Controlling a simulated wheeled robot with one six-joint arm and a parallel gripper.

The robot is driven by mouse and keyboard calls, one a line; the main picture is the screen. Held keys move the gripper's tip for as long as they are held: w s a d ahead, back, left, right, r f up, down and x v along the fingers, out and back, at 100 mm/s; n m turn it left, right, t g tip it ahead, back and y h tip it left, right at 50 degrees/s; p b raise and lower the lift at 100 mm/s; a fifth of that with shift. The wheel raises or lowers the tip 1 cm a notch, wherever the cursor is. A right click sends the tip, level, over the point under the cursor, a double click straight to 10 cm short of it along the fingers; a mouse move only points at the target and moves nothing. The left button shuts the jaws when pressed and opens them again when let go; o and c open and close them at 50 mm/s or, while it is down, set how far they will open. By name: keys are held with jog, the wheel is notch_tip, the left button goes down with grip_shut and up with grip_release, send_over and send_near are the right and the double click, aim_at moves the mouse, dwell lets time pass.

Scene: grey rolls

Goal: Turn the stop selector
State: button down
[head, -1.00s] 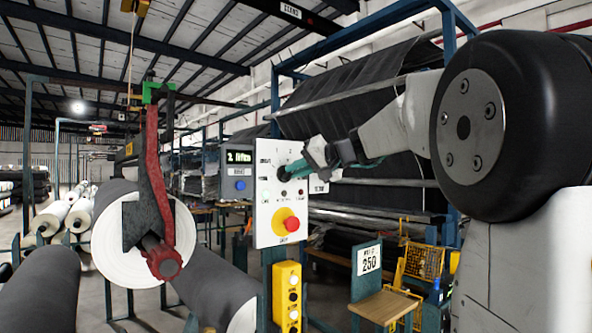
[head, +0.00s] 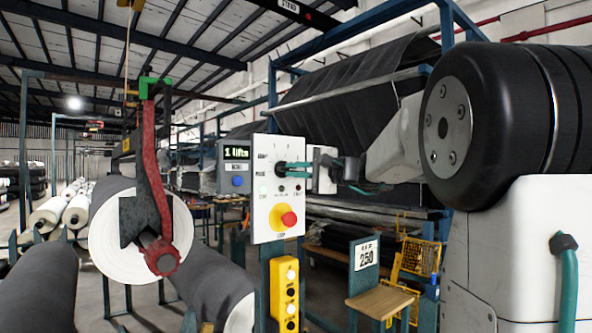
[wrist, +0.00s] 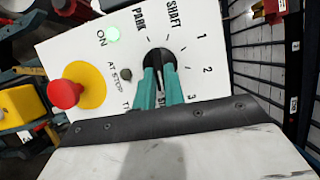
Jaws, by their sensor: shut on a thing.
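The stop selector is a round black knob (wrist: 159,60) on a white control panel (head: 262,205). In the wrist view, marks around it read PARK, SHAFT, 1, 2 and 3. My gripper (wrist: 160,80) has its two teal fingers shut on the knob's grip, one on each side. The fingers cover the knob's lower part, and I cannot tell exactly which mark it points to. In the head view my gripper (head: 288,168) reaches the panel from the right. The grey display box (head: 238,171) left of the panel shows a line beginning with 1.
A red button on a yellow disc (head: 284,219) sits low on the panel, near the fingers. A green lamp (wrist: 113,35) is lit by ON. A yellow button box (head: 285,294) hangs below. A large roll (head: 110,240) with a red hook arm (head: 154,180) stands left.

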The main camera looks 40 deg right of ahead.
jog(key=shift+f+m, duration=0.15)
jog(key=shift+m, duration=0.45)
jog(key=shift+t, duration=0.3)
jog(key=c, duration=1.5)
grip_release()
jog(key=v, duration=0.8)
jog(key=shift+w, duration=0.1)
